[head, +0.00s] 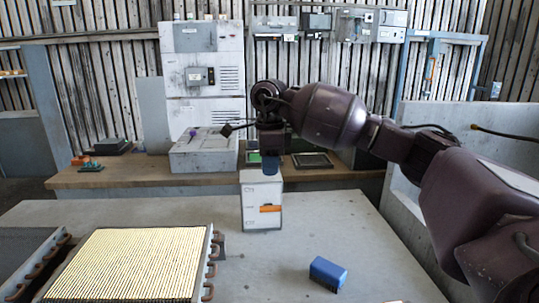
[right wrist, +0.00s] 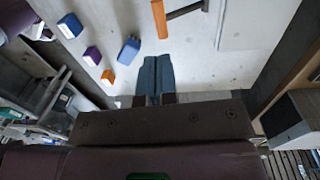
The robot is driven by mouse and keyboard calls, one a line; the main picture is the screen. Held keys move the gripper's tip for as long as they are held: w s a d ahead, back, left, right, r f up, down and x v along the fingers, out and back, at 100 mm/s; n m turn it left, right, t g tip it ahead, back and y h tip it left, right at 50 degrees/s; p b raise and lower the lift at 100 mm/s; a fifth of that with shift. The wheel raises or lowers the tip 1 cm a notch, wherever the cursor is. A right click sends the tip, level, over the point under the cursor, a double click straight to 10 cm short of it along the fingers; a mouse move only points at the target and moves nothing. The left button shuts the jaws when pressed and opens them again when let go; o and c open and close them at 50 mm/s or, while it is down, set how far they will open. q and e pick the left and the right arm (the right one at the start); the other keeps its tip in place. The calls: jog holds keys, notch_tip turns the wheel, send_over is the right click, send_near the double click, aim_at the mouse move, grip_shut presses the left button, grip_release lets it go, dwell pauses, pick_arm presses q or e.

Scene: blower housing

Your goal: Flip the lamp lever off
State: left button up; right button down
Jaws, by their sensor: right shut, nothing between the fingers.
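In the head view a small white box (head: 261,217) with printed marks stands upright on the grey table. An orange lever (head: 270,208) lies about level across its front face. My right gripper (head: 271,174) comes in from the right and points down at the box's top edge, above the lever and apart from it. Its blue fingers are shut and empty. They also show in the right wrist view (right wrist: 154,60), with an orange bar (right wrist: 160,18) just beyond the tips; I cannot tell surely whether that is the lever. My left gripper is not in view.
A finned block with copper bends (head: 130,262) fills the table's front left. A blue block (head: 328,273) lies front right of the box. Purple (right wrist: 92,56) and orange (right wrist: 108,77) blocks show in the right wrist view.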

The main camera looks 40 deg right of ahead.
aim_at(269, 208)
jog(key=f, duration=0.7)
jog(key=shift+s+a, duration=0.1)
jog(key=shift+s, duration=0.1)
jog(key=shift+f, duration=0.65)
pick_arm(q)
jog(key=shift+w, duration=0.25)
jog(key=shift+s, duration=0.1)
pick_arm(e)
jog(key=shift+f, duration=0.1)
